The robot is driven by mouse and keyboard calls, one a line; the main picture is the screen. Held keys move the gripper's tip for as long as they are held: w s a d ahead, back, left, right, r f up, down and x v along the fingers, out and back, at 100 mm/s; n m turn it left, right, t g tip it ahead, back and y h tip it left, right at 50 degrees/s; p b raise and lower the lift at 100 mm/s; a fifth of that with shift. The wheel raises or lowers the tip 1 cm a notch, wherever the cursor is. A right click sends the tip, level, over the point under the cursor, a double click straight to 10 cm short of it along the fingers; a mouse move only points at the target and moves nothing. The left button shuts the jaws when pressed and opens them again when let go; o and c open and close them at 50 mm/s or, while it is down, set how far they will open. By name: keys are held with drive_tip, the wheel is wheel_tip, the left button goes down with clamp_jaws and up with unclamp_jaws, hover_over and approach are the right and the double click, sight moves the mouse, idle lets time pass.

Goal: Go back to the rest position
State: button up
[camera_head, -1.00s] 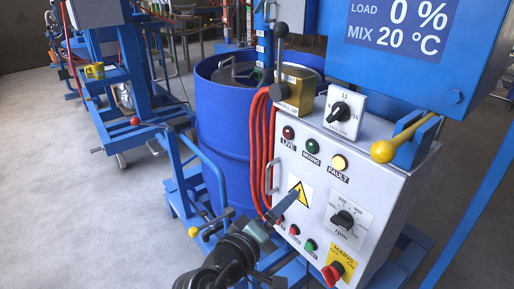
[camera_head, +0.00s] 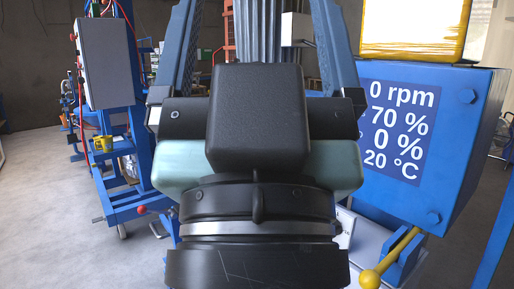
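My gripper (camera_head: 257,14) fills the middle of the view, close to the camera and seen from its back, with its fingers pointing up. Its two blue fingers stand wide apart, one on each side, and run up to the top edge of the picture. It is open, and I see nothing held between the fingers. The blue-grey ribbed column (camera_head: 258,32) shows between them; it seems to stand behind.
The blue display box (camera_head: 425,150) is at right, reading 0 rpm, 70 %, 0 % and 20 °C. A yellow ball-ended lever (camera_head: 371,278) is below it. Floor at far left is clear.

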wheel_tip(320, 180, up, 19)
drive_tip(key=p, duration=1.6)
drive_tip(key=shift+p, duration=0.4)
